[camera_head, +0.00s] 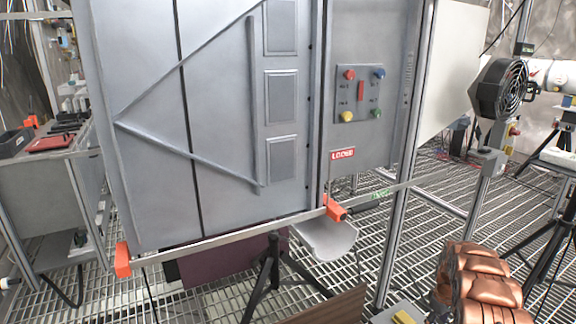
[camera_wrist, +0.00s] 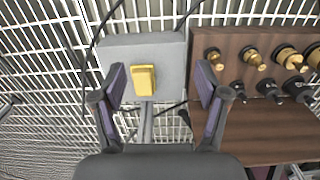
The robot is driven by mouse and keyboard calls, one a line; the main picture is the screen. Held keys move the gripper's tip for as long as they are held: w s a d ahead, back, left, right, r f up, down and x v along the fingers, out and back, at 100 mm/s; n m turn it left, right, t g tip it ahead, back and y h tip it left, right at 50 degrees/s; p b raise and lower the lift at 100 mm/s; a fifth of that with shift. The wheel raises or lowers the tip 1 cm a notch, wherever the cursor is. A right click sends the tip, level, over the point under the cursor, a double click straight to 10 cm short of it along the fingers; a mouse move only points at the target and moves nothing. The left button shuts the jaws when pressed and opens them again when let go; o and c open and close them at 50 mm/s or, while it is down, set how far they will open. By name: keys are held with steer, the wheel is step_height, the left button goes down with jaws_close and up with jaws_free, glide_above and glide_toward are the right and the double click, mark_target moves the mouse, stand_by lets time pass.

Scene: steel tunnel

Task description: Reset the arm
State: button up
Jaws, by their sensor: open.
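My gripper (camera_wrist: 160,84) shows in the wrist view with its two purple-padded fingers spread wide and nothing between them. It points toward a grey box (camera_wrist: 172,48) with a yellow block (camera_wrist: 144,78) on its face. The yellow block appears between the fingers in the picture, but I cannot tell how far beyond them it is. I see no contact. In the head view, my gripper does not show. A yellow block (camera_head: 403,317) on a grey box shows there at the bottom edge, partly cut off.
A brown board (camera_wrist: 265,133) with several brass and black fittings is right of the grey box. A grey cabinet (camera_head: 225,130) with a button panel (camera_head: 359,94) fills the head view's middle. A copper-coloured ribbed object (camera_head: 480,280) is bottom right. A black fan (camera_head: 500,88) stands right.

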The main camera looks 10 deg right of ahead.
steer(key=s+a+r+m+p, duration=0.1)
steer(key=s+a+r+p, duration=0.2)
steer(key=a+r+p, duration=0.85)
steer(key=s+a+r+m+g+p, duration=0.1)
steer(key=s+a+r, duration=0.3)
steer(key=r, duration=1.6)
steer(key=s+a+r+m+p, duration=0.1)
steer(key=a+r+p, duration=0.65)
steer(key=r, duration=0.85)
steer(key=s+a+r+p, duration=0.7)
steer(key=s+a+r, duration=0.3)
steer(key=s, duration=0.3)
steer(key=s+a+r+p, duration=0.8)
steer(key=s+a+r, duration=0.3)
steer(key=s, duration=0.3)
steer(key=shift+a+r, duration=0.25)
steer(key=shift+r, duration=0.4)
